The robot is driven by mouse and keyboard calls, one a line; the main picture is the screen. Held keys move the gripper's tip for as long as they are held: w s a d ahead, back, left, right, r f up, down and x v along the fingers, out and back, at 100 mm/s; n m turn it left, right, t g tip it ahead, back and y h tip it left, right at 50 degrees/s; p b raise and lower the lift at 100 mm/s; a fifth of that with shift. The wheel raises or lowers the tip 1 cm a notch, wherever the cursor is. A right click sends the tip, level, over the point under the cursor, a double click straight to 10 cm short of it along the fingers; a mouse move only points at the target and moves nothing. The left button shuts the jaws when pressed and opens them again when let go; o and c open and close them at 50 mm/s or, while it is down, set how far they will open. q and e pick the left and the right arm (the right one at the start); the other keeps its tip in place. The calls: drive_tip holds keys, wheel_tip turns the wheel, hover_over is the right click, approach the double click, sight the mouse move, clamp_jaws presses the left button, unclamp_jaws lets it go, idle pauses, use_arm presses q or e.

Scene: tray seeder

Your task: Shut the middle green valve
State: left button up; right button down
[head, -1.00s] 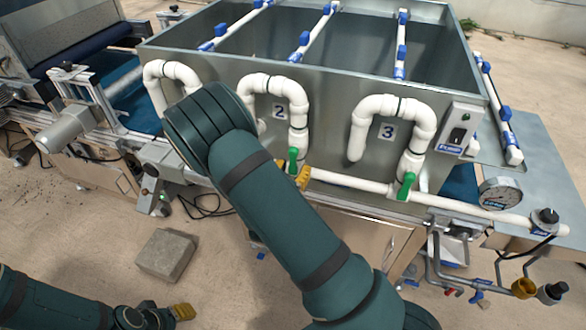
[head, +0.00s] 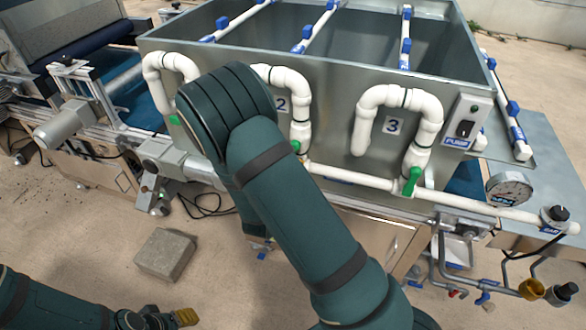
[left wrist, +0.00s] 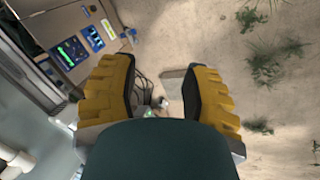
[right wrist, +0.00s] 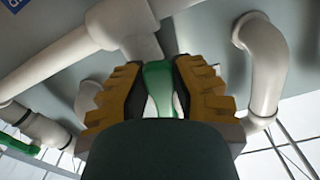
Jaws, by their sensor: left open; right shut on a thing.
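The middle green valve (head: 295,146) sits on the white pipe beside the number 2 sign; in the head view only a bit of green shows past my right arm. In the right wrist view its green handle (right wrist: 160,88) stands between the yellow fingers of my right gripper (right wrist: 160,92), which is shut on it. That gripper is hidden behind my arm in the head view. My left gripper (left wrist: 163,95) is open and empty, low above the floor; a yellow finger shows at the lower left in the head view (head: 183,317).
A right green valve (head: 412,181) hangs by the number 3 sign, and a left green valve (head: 175,119) shows beside my arm. A grey block (head: 166,254) lies on the open floor.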

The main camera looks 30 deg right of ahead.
drive_tip(key=w+a+r+m+b, duration=0.3)
drive_tip(key=r+m+b, duration=0.3)
drive_tip(key=m+b, duration=0.4)
drive_tip(key=shift+w+m, duration=0.3)
drive_tip(key=shift+m, duration=2.3)
drive_tip(key=shift+r, duration=0.15)
drive_tip(key=c, duration=0.7)
unclamp_jaws()
drive_tip(key=shift+c, duration=0.2)
drive_tip(key=v, duration=1.2)
drive_tip(key=shift+w, duration=0.1)
